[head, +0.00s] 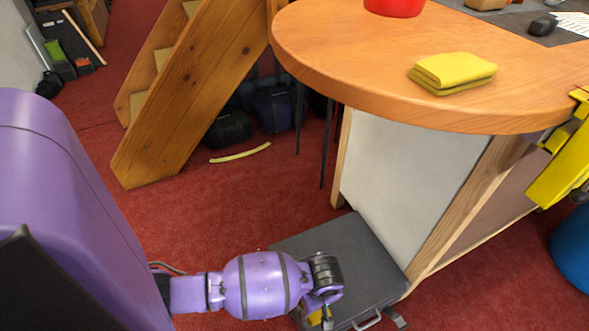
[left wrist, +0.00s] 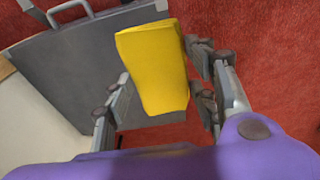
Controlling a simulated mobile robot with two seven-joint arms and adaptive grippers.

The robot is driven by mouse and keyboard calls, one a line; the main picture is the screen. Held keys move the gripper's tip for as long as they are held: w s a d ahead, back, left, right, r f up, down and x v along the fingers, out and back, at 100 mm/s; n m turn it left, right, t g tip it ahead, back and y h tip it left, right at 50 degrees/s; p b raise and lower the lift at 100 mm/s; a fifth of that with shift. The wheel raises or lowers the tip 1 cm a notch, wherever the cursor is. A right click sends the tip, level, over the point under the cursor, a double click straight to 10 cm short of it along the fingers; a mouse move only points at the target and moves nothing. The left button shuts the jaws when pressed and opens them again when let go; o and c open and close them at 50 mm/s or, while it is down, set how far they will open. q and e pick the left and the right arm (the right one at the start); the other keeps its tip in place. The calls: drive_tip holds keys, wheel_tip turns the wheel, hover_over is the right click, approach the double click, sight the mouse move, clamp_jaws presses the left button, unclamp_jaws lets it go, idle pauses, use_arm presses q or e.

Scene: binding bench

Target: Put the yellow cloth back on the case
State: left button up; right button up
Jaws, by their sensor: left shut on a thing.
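My left gripper (head: 322,300) is low, near the front edge of the case, with its fingers mostly hidden by the wrist in the head view. In the left wrist view the gripper (left wrist: 157,70) is shut on a folded yellow cloth (left wrist: 155,85), with fingers on both sides of it. A small bit of this cloth (head: 315,318) shows under the wrist in the head view. The dark grey case (head: 345,248) lies flat on the red floor; it also shows in the left wrist view (left wrist: 62,75). I cannot tell whether the cloth touches the case. My right gripper is not in view.
A second folded yellow cloth (head: 452,73) lies on the rounded wooden tabletop (head: 340,45), near a red container (head: 394,6). The table's white panel (head: 405,165) stands beside the case. Wooden stairs (head: 190,80) stand at the back left. Red floor is clear left of the case.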

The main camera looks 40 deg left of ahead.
use_arm(q)
drive_tip(key=w+a+f+b, duration=0.1)
drive_tip(key=a+f+b, duration=0.1)
drive_tip(key=a, duration=0.1)
drive_tip(key=w+a+f+b, duration=0.2)
drive_tip(key=a+f, duration=0.1)
drive_tip(key=w+a+f+b, duration=0.2)
drive_tip(key=a, duration=0.1)
drive_tip(key=shift+w+a+f, duration=0.2)
drive_tip(key=shift+a+f, duration=0.1)
drive_tip(key=shift+w+a+f, duration=0.25)
drive_tip(key=shift+a, duration=0.1)
drive_tip(key=f+b, duration=0.1)
drive_tip(key=a+f+b, duration=0.1)
drive_tip(key=f, duration=0.1)
drive_tip(key=f+b, duration=0.1)
drive_tip(key=shift+w+a+f, duration=0.2)
drive_tip(key=shift+w, duration=0.15)
drive_tip(key=shift+f, duration=0.3)
drive_tip(key=shift+r, duration=0.1)
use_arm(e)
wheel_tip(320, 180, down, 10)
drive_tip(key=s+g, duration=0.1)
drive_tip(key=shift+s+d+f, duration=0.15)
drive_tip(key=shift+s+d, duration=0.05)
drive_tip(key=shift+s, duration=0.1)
use_arm(q)
drive_tip(key=o, duration=1.2)
